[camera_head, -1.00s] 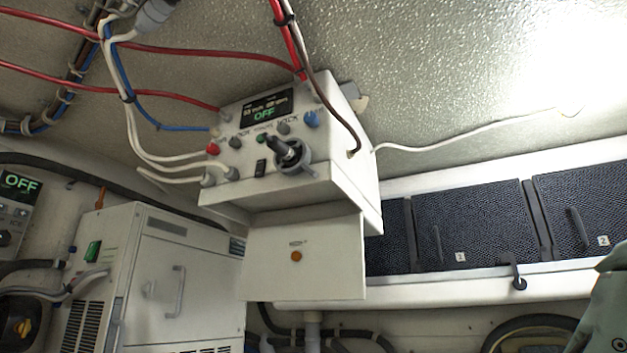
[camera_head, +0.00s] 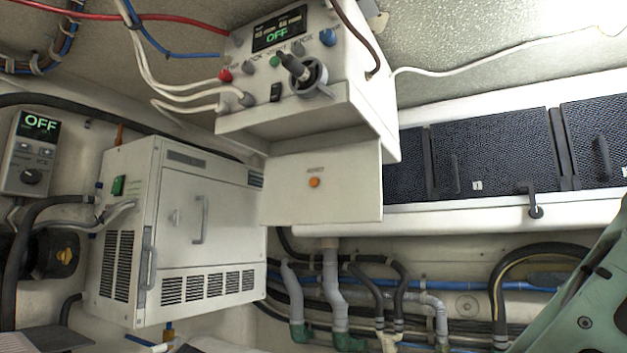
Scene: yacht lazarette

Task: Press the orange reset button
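The orange reset button (camera_head: 314,183) is a small round button on a white panel (camera_head: 345,203) that hangs below a white control box (camera_head: 353,80). A small label, too blurred to read for sure, sits just above the button. The box carries a display (camera_head: 279,29) reading OFF, a black rotary handle (camera_head: 303,72), a red knob (camera_head: 225,76) and a blue knob (camera_head: 327,37). Nothing covers the orange button. My gripper is not in view; only a green-grey part, likely of my arm, shows at the lower right edge.
A white vented cabinet (camera_head: 180,215) stands left of the panel. A second unit reading OFF (camera_head: 30,150) is at far left. Dark numbered lockers (camera_head: 495,155) line the right wall, with a hook (camera_head: 535,205) below. Hoses and pipes (camera_head: 400,285) run underneath. Space before the button looks clear.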

